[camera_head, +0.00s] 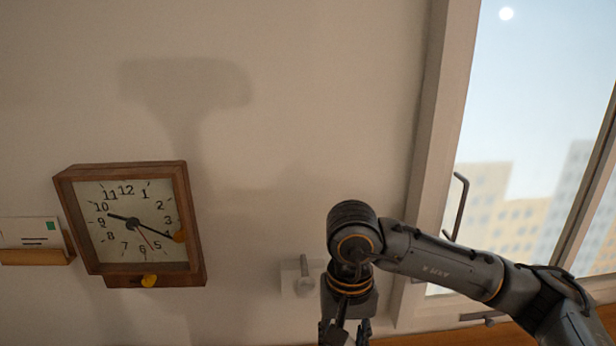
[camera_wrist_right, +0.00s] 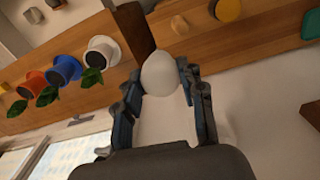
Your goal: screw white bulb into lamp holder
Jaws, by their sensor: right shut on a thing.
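The white bulb (camera_wrist_right: 159,76) is in the right wrist view, a smooth rounded shape between the two fingertips of my right gripper (camera_wrist_right: 160,83). The gripper is shut on it, with a dark finger on either side. In the head view my right gripper (camera_head: 346,332) points down at the bottom edge and is cut off there, so the bulb does not show. I cannot make out the lamp holder in either view. My left gripper is not in view.
In the right wrist view, a wooden shelf (camera_wrist_right: 205,50) carries blue (camera_wrist_right: 62,70), orange (camera_wrist_right: 32,83) and white (camera_wrist_right: 103,52) pots. In the head view, a wooden clock (camera_head: 130,225) hangs left, a white wall fitting (camera_head: 302,280) is beside my right gripper, and a window (camera_head: 530,130) is right.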

